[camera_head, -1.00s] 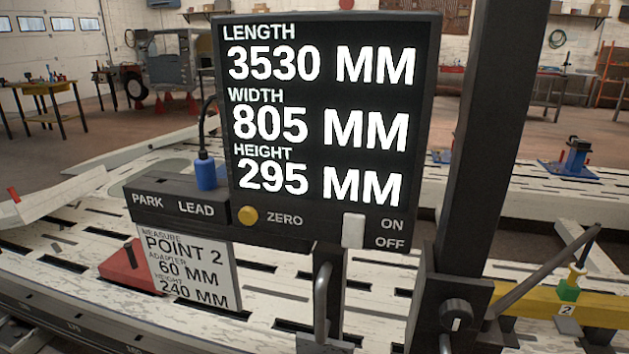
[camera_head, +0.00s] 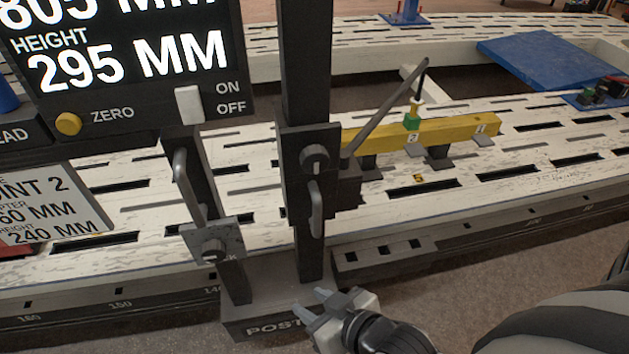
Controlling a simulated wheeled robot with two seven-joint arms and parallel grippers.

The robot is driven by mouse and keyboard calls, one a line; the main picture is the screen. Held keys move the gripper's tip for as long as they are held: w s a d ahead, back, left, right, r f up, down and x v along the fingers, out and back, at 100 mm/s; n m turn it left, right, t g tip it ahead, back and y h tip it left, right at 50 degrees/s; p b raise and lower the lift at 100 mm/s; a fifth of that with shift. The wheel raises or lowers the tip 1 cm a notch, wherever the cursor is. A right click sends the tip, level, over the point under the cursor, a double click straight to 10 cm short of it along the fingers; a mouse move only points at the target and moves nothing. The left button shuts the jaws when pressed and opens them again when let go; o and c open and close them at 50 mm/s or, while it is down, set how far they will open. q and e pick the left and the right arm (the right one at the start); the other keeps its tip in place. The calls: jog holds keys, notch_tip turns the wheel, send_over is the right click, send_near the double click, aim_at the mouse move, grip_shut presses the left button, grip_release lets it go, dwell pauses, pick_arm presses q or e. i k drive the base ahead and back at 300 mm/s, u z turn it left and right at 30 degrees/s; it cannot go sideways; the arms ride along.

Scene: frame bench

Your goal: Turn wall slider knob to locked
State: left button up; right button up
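A dark round knob (camera_head: 316,158) with a pale mark sits on a black slider block (camera_head: 328,190) on the upright post, with a grey handle below it. My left gripper is out of view.
The display panel (camera_head: 240,60) hangs at the upper left. A thin arm slants right from the slider block over a yellow beam (camera_head: 460,128). The posts rise from a dark base (camera_head: 262,326) in front of the slotted white bench (camera_head: 560,170).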

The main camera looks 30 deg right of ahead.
aim_at(314, 159)
jog(key=z, duration=1)
jog(key=k, duration=1.05)
jog(key=u, duration=0.9)
jog(key=i, duration=0.55)
jog(key=u, duration=0.05)
